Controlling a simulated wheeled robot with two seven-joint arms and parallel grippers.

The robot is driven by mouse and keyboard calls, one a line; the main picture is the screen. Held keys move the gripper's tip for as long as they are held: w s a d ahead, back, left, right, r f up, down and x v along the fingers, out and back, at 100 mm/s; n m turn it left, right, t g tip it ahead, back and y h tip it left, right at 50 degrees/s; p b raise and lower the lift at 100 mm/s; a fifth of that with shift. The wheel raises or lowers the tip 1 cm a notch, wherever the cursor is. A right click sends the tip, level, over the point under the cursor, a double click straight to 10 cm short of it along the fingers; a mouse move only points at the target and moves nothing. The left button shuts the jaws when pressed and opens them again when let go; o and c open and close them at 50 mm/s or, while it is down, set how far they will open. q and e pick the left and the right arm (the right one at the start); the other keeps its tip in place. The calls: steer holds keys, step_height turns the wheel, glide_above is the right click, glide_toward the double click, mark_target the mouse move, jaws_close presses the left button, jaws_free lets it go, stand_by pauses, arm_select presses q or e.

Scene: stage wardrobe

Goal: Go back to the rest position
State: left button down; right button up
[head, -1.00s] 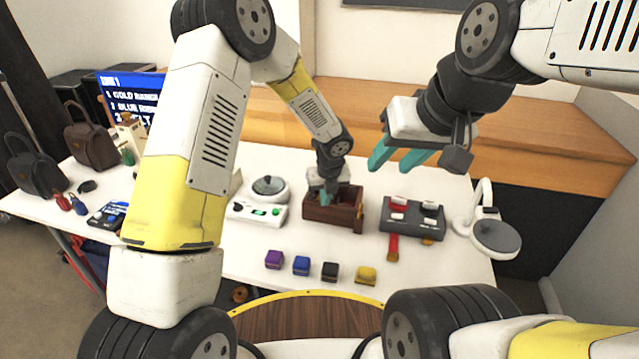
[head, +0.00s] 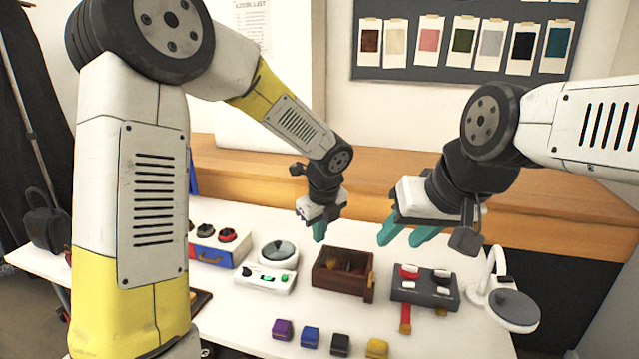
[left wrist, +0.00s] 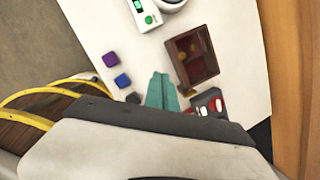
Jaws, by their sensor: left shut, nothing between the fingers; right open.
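My left gripper (head: 320,230) is shut and empty, raised above the wooden box (head: 328,280) on the white table. Its teal fingers also show together in the left wrist view (left wrist: 161,92), over the table beside the box (left wrist: 207,65). My right gripper (head: 406,233) is open and empty, held in the air above the grey device (head: 425,297) with red and white buttons. Its two teal fingers are apart.
Purple (head: 282,329), blue (head: 310,337), black (head: 340,344) and yellow (head: 377,347) blocks line the table's front. A white scale-like device (head: 268,281) stands left of the box. A round-headed white lamp (head: 514,308) stands at the right. A wooden ledge (head: 400,175) runs behind.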

arm_select(q)
steer(key=s+a+r+n+t+h, duration=0.1)
steer(key=s+a+r+n, duration=0.6)
steer(key=s+n, duration=0.4)
steer(key=s+a+r+n+t+h, duration=0.1)
steer(key=s+a+r+n, duration=0.6)
steer(key=s+n, duration=0.4)
steer(key=a+n, duration=0.1)
steer(key=n, duration=0.5)
steer(key=shift+a+t+h, duration=0.3)
steer(key=shift+a+h, duration=0.05)
steer(key=shift+h, duration=0.05)
steer(key=shift+w, duration=0.1)
arm_select(e)
steer(key=shift+o, duration=0.3)
